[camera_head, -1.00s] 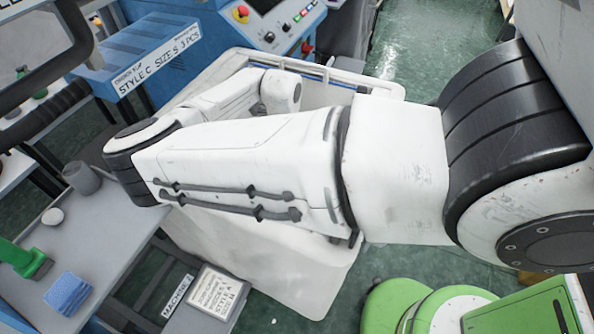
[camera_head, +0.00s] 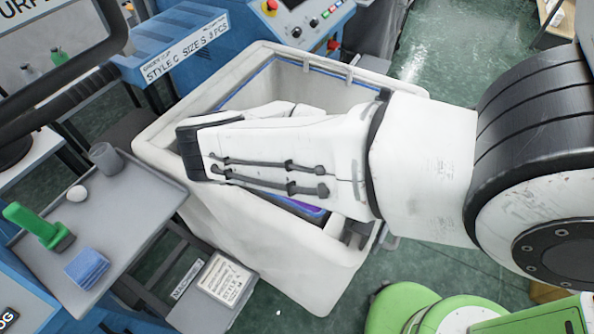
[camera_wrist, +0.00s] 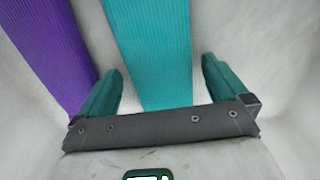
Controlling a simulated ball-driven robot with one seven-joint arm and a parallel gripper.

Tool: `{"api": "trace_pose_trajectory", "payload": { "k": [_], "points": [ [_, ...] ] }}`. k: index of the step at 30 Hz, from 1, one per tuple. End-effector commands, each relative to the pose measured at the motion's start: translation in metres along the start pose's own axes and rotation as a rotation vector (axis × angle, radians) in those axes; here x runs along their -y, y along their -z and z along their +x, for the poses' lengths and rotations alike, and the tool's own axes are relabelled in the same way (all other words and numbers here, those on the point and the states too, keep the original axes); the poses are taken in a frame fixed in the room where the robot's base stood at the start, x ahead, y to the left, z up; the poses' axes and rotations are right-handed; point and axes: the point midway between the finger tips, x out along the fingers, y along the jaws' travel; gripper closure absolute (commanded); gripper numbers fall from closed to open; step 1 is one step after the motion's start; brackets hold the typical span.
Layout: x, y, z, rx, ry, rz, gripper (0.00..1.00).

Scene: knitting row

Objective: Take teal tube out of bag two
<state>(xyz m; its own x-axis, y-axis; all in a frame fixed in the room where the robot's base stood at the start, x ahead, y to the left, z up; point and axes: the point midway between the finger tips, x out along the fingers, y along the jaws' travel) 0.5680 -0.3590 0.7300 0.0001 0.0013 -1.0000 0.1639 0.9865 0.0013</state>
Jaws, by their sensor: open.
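In the wrist view, a ribbed teal tube (camera_wrist: 150,45) hangs or lies along the pale inside of the bag, running from the top edge down between my gripper's fingers. My gripper (camera_wrist: 160,80) is open, with one finger on each side of the teal tube and a gap on both sides. In the head view, the white bag (camera_head: 165,150) stands open-topped below my arm. My arm reaches across and into it. My gripper and the teal tube are hidden there behind my arm.
A ribbed purple tube (camera_wrist: 45,50) lies just left of my left finger. A grey side table (camera_head: 115,215) with a green tool (camera_head: 38,225), blue cloth (camera_head: 87,268) and grey cup (camera_head: 106,158) stands left of the bag. A blue machine (camera_head: 290,30) stands behind.

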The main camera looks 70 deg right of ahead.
Motion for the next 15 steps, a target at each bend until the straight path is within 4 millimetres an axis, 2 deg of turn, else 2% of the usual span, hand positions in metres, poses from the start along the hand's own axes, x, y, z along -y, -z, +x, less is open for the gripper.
{"api": "trace_pose_trajectory", "payload": {
  "k": [7, 15],
  "points": [
    [0.0002, -0.0001, 0.0018, 0.000, 0.001, 0.000, 0.00],
    [0.0001, -0.0002, 0.0015, 0.000, 0.000, 0.000, 0.26]
  ]
}}
